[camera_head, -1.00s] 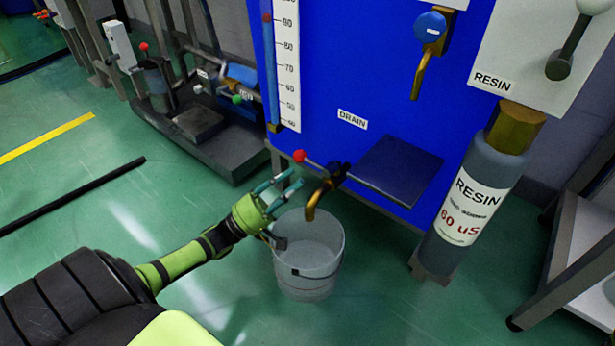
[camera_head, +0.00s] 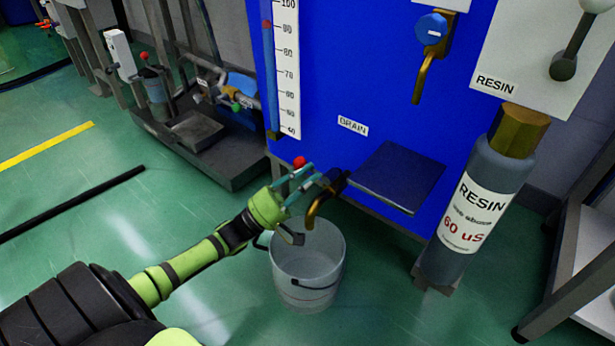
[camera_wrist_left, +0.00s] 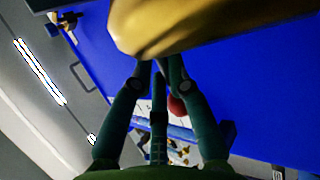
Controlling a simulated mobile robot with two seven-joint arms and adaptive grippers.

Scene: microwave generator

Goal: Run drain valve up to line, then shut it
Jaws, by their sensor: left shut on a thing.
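The drain valve is a brass spout (camera_head: 313,208) low on the blue tank, below the DRAIN label (camera_head: 352,127), with a red-knobbed lever (camera_head: 299,162). My left gripper (camera_head: 318,178) is shut on the lever beside the valve body, its fingers covering most of it. In the left wrist view the fingers (camera_wrist_left: 158,68) nearly meet under the large brass part (camera_wrist_left: 190,25), with the red knob (camera_wrist_left: 177,108) beside them. A clear bucket (camera_head: 308,265) with a dark band stands under the spout. I cannot make out any stream or water level. My right gripper is out of view.
A dark shelf (camera_head: 398,178) juts from the tank just right of the valve. A numbered scale (camera_head: 287,70) and blue tube are on the tank. A grey RESIN cylinder (camera_head: 470,205) stands at right. Open green floor lies to the left.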

